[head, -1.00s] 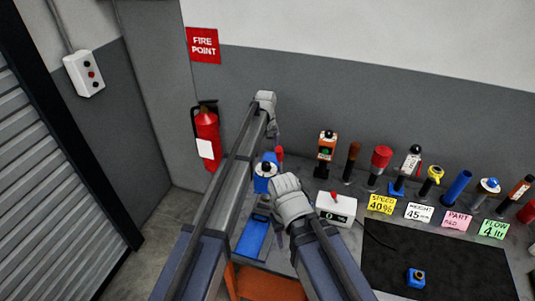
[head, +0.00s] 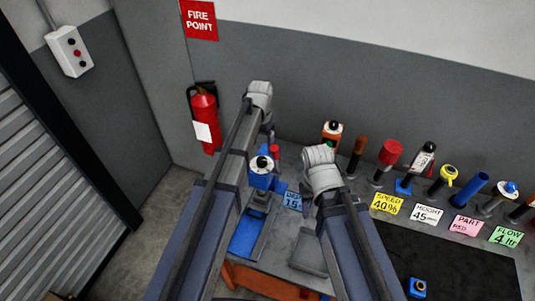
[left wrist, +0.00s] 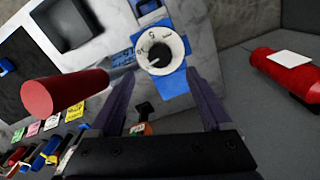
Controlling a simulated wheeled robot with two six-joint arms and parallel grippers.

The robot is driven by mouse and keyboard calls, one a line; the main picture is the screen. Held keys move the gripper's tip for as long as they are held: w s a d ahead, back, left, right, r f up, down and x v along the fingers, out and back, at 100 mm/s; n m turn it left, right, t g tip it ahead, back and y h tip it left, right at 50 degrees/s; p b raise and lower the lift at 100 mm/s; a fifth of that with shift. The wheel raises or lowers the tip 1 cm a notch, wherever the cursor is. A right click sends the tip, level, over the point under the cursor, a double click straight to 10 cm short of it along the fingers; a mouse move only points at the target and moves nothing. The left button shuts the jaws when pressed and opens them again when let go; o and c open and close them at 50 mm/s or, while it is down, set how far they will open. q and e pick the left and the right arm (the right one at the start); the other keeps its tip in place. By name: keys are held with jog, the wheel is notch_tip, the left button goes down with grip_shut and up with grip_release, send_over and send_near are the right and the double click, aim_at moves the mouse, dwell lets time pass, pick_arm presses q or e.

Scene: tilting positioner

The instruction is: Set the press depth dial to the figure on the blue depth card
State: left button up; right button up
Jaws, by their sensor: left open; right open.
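The dial (head: 261,163) is a white disc with a dark centre on the blue press (head: 259,182). In the left wrist view the dial (left wrist: 160,50) shows dark marks and a black knob; its setting is too small to read surely. The blue depth card (head: 293,200) lies right of the press, partly hidden by my right arm; it seems to read 15. My left gripper (head: 268,136) is open above and behind the dial; in the left wrist view its fingers (left wrist: 162,100) are apart below the dial, holding nothing. My right gripper (head: 307,188) is open near the card, its fingers mostly hidden.
A red-capped handle (head: 275,151) stands beside the dial and looms close in the left wrist view (left wrist: 65,92). Several tools stand along the wall behind yellow (head: 387,204) and other cards. A grey tray (head: 308,251) and black mat (head: 450,270) lie in front.

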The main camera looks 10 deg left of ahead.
aim_at(262, 159)
pick_arm(q)
jog(key=shift+f, duration=0.1)
notch_tip(262, 159, down, 8)
jog(key=b, duration=0.8)
jog(key=shift+r, duration=0.2)
grip_shut()
